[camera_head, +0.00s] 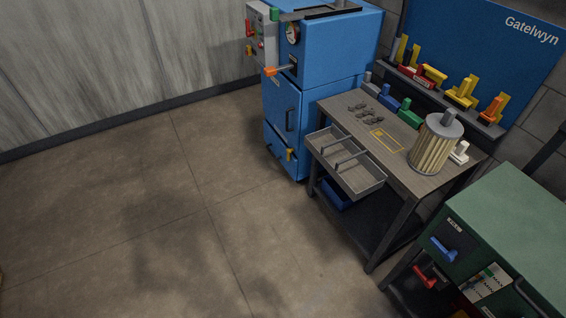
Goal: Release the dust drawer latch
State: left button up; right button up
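A blue cabinet machine (318,100) stands against the back wall, right of the picture's middle. Low on its front is a blue drawer front (279,148), taken as the dust drawer, with a dark line along its top. A small yellow latch-like part (290,155) shows at the drawer's right side; it is too small to tell whether it is latched. Above the drawer is a door with a dark vertical handle (289,120). Neither of my grippers is in view.
A lever with an orange end (270,71) sticks out of the machine. A workbench (345,103) with an open grey drawer (363,186) stands right of it, carrying a pleated filter (432,150). A green cabinet (520,225) is at lower right. The floor (150,210) at left is clear.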

aim_at(288, 150)
jog(key=i+z, duration=0.2)
jog(key=i+j+z, duration=0.15)
jog(key=z, duration=0.25)
jog(key=i+j+z, duration=0.1)
jog(key=z, duration=0.35)
jog(key=j+z, duration=0.4)
jog(key=i, duration=0.05)
